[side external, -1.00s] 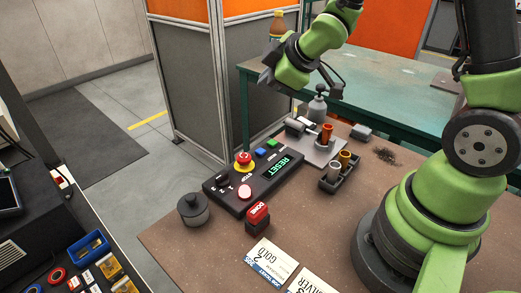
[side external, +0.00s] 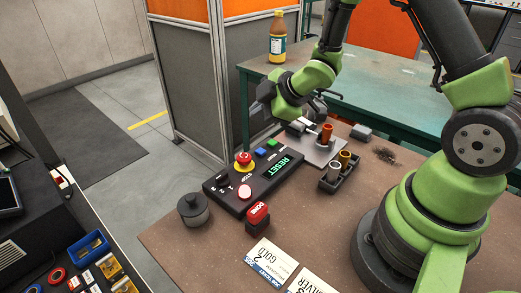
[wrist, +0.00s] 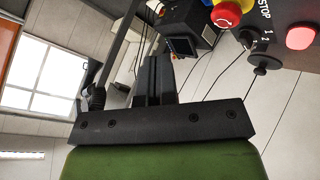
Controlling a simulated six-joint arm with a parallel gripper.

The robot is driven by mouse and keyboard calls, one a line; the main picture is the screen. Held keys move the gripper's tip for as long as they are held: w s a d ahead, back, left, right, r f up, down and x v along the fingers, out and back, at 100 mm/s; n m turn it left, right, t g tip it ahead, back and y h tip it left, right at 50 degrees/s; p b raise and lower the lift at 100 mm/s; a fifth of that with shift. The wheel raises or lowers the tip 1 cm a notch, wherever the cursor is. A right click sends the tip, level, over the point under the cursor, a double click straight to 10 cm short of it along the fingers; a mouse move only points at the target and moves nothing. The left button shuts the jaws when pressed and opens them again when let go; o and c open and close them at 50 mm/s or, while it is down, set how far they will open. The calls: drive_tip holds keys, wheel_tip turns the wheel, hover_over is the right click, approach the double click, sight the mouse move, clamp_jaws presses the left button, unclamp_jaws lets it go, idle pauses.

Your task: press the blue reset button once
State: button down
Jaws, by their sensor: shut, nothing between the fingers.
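The blue button (side external: 261,152) is on the black control panel (side external: 226,198), between the green button (side external: 272,143) and the red emergency stop (side external: 243,158) on its yellow base. The panel's display (side external: 278,167) reads RESET in green. My gripper (side external: 257,110) is shut and empty, in the air above and behind the blue button, apart from the panel. In the wrist view my gripper (wrist: 157,60) shows its closed dark fingers. That view holds the emergency stop (wrist: 229,12) and a pinkish-red button (wrist: 300,38) at the upper right; the blue button is not in it.
A red block marked DONE (side external: 257,217) and a dark round pot (side external: 193,209) stand near the panel's front. A metal plate with a fixture (side external: 318,148) and a small tray of cylinders (side external: 338,176) are to the right. A bottle (side external: 277,45) stands on the green table behind.

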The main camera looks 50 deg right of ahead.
sight(260, 152)
drive_tip(key=shift+f, duration=3.5)
drive_tip(key=shift+f, duration=0.4)
drive_tip(key=shift+f, duration=0.45)
drive_tip(key=shift+r, duration=0.9)
drive_tip(key=shift+r, duration=2.5)
